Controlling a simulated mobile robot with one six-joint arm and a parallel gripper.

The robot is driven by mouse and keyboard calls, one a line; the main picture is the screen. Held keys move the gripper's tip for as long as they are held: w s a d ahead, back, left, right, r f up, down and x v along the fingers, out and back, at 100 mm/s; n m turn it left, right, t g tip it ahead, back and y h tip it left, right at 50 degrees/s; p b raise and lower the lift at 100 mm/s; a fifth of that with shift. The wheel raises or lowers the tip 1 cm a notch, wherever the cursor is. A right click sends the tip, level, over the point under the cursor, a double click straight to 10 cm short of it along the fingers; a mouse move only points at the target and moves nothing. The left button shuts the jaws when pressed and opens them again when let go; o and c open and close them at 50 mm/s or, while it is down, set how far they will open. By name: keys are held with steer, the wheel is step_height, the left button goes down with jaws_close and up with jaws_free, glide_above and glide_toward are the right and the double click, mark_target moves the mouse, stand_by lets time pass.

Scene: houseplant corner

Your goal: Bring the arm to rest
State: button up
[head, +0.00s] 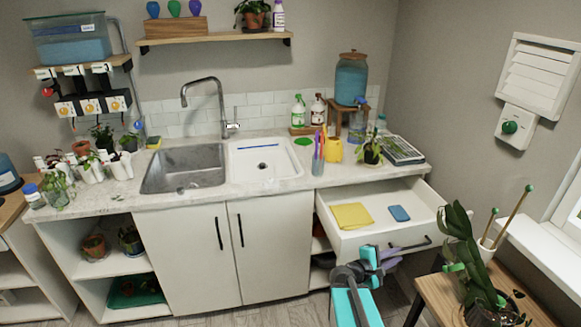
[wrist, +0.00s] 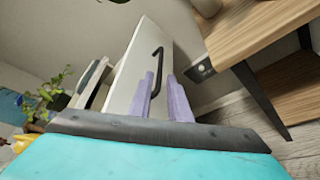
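My gripper (head: 393,257) is in front of the pulled-out white drawer (head: 362,239), low and right of centre in the head view. In the wrist view the two purple fingers of my gripper (wrist: 161,76) stand apart, with nothing clearly held. The drawer's black handle (wrist: 156,66) shows between and beyond the fingertips; I cannot tell whether they touch it. The handle also shows in the head view (head: 410,246). My arm reaches in from the bottom edge. A yellow cloth (head: 352,216) and a blue sponge (head: 399,213) lie in the open drawer.
A wooden table (head: 437,298) with a leafy plant (head: 466,255) and a white pot of sticks (head: 487,247) stands close to the right of my gripper. The counter (head: 210,192) with a sink is behind. Bare floor shows below the drawer.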

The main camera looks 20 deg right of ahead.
steer(key=s+a+f+g+y, duration=0.1)
steer(key=s+a+f+y, duration=0.1)
steer(key=a+f, duration=0.7)
steer(key=s+a+f+y, duration=0.2)
steer(key=a+f+y, duration=0.1)
steer(key=a+f, duration=0.6)
steer(key=s+a+f+m+g+y, duration=0.4)
steer(key=s+a, duration=0.5)
steer(key=a, duration=0.3)
steer(key=s+a+f+m+g+y, duration=0.3)
steer(key=s+a+f+y, duration=0.3)
steer(key=s+a+f, duration=0.2)
steer(key=s+a+m, duration=0.1)
steer(key=s+a, duration=0.1)
steer(key=a, duration=0.2)
steer(key=shift+a+f+g, duration=0.25)
steer(key=shift+f+g, duration=0.1)
steer(key=shift+g, duration=0.05)
steer(key=shift+m, duration=0.3)
